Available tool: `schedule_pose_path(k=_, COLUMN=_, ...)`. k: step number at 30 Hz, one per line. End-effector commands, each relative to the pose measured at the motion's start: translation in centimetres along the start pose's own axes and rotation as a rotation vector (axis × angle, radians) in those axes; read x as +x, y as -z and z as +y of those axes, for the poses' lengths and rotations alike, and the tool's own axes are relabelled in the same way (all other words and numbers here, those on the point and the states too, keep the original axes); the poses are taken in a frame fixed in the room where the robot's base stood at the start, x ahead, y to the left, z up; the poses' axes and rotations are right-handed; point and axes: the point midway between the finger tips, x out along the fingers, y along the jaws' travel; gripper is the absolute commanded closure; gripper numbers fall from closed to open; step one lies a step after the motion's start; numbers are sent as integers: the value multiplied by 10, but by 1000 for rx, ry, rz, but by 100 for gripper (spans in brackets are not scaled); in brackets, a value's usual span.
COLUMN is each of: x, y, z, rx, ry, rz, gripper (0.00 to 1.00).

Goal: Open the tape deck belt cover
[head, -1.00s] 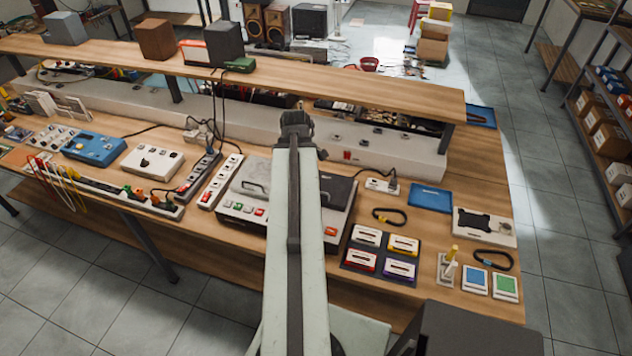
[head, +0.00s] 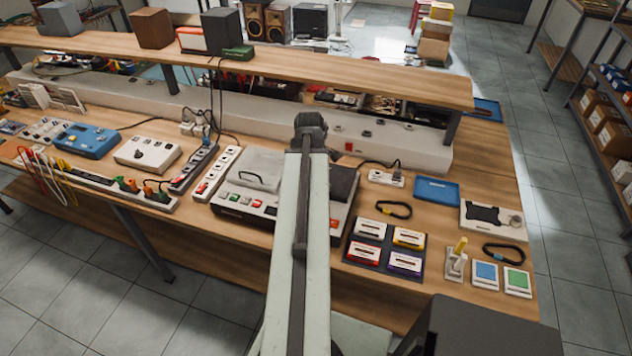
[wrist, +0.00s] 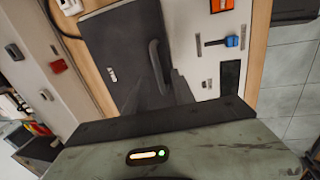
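The tape deck (head: 241,204) stands on the bench in the head view, with a row of coloured keys along its front. A grey lid (head: 262,163) with a dark handle lies on its left part. A dark panel (head: 343,184) covers its right part, partly hidden by my arm. In the wrist view a dark cover (wrist: 125,50) with a raised handle (wrist: 156,65) lies flat. Beside it is a pale panel with a blue slider (wrist: 232,41). My gripper (head: 310,130) is at the arm's far end in the head view; its fingers cannot be made out.
A raised shelf (head: 400,84) runs behind the deck. To the right lie a cassette tray (head: 384,248), black loops and a blue tray (head: 437,190). A power strip (head: 195,165) and blue device (head: 86,140) are left. Bare wood shows at the front edge.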

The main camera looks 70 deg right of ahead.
Motion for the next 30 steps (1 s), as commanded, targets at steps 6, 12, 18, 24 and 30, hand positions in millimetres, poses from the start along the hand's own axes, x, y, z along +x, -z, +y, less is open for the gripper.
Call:
schedule_pose_path(k=6, x=-2, y=0, z=0, rx=1, ry=0, rz=0, gripper=92)
schedule_pose_path(k=12, x=-2, y=0, z=0, rx=1, ry=0, rz=0, gripper=100)
schedule_pose_path(k=18, x=-2, y=-1, z=0, rx=1, ry=0, rz=0, gripper=100)
schedule_pose_path(k=24, x=-2, y=-1, z=0, rx=2, ry=0, rz=0, gripper=100)
schedule_pose_path(k=30, x=-2, y=-1, z=0, rx=2, ry=0, rz=0, gripper=100)
